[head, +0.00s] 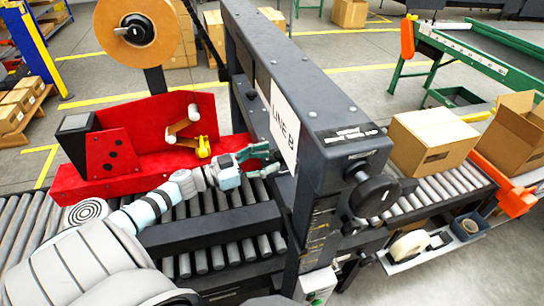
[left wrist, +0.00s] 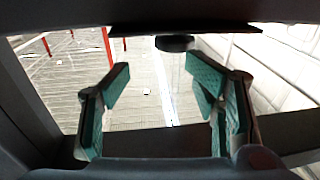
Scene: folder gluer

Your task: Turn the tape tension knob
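My left gripper (head: 263,161) reaches in from the left, past the red tape head (head: 150,140), to the dark beam of the grey frame. In the left wrist view my left gripper (left wrist: 160,82) has its teal fingers wide apart with nothing between them. A brown tape roll (head: 160,42) stands above the red head, with a black knob (head: 136,30) at its hub. A yellow part (head: 203,147) sits on the red head beside tan rollers (head: 183,124). A round black handwheel (head: 375,194) is on the frame's near end. Which knob sets tape tension is not marked. My right gripper is out of view.
The grey frame (head: 290,75) with a LINE 2 plate (head: 284,127) stands right of my gripper. A roller conveyor (head: 235,250) runs underneath. A carton (head: 433,138) and an open box (head: 515,130) stand at right. A tape dispenser (head: 410,246) is low at right.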

